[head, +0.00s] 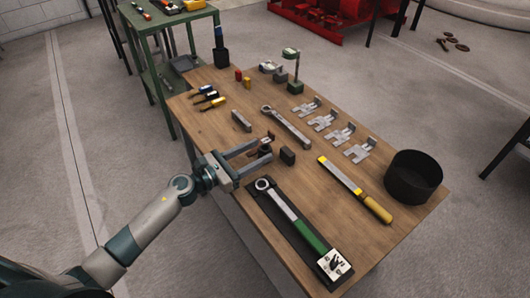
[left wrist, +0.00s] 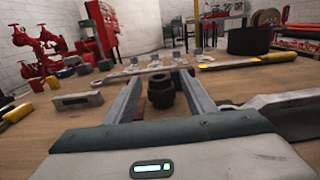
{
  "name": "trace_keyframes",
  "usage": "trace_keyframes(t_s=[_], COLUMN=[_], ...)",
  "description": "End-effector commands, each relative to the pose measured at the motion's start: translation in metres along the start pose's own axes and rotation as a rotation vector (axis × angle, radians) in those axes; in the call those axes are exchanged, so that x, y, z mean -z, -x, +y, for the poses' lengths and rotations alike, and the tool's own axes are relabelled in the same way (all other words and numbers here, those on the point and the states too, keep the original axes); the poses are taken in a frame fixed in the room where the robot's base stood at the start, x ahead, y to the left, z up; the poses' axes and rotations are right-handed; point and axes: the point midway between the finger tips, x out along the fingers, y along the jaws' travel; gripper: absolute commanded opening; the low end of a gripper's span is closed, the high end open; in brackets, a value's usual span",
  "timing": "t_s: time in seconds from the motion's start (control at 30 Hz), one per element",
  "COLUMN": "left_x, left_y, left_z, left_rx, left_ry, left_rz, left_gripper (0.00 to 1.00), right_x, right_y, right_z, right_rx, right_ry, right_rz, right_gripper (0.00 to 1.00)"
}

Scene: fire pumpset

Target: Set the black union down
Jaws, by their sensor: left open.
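The black union (head: 265,147) is on the wooden table (head: 190,130), between the fingers of my left gripper (head: 258,152). In the left wrist view the black union (left wrist: 161,92) looks upright, near the fingertips. My left gripper (left wrist: 165,92) is open, with one finger on each side of the union and a gap visible beside it. Whether the union's base rests fully on the wood is hard to tell. My right gripper is not in view.
A green-handled wrench (head: 295,222) lies on a black mat in front. A yellow-handled file (head: 355,189), a combination wrench (head: 287,126) and a black bin (head: 412,178) are farther right.

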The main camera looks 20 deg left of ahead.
Motion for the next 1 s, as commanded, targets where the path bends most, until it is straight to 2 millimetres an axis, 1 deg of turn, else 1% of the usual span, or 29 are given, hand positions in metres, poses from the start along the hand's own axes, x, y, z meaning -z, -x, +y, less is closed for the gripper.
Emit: trace_keyframes(t_s=[0.03,0.1,0.2,0.3,0.77,0.8,0.87,0.9,0.97,1.0], left_x=[-0.002,-0.001,-0.001,0.001,0.001,0.001,0.001,0.001,0.001,0.001], left_y=[-0.008,-0.017,-0.028,-0.034,-0.034,-0.034,-0.034,-0.034,-0.034,-0.034], left_z=[0.001,0.001,0.001,0.001,0.001,0.001,0.001,0.001,0.001,0.001], left_rx=[0.0,0.001,0.0,0.0,0.0,0.0,0.0,0.0,0.0,0.0], left_ry=[0.001,0.0,-0.001,0.0,-0.001,-0.001,-0.001,-0.001,-0.001,-0.001], left_rz=[-0.001,-0.002,-0.001,0.0,0.0,0.0,0.0,0.0,0.0,0.0], left_gripper=[0.5,0.5,0.5,0.5,0.5,0.47,0.33,0.24,0.09,0.0], right_x=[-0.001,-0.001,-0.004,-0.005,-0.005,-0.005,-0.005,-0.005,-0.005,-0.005], right_y=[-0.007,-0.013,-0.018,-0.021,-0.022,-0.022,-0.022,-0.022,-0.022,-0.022], right_z=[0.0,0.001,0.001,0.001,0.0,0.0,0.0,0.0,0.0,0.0], right_rx=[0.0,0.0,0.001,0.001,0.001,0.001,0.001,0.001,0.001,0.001], right_ry=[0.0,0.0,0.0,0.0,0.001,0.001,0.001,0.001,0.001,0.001], right_rz=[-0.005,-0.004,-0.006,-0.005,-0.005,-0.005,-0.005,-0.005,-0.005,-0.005], right_gripper=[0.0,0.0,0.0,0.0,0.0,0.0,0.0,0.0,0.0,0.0])
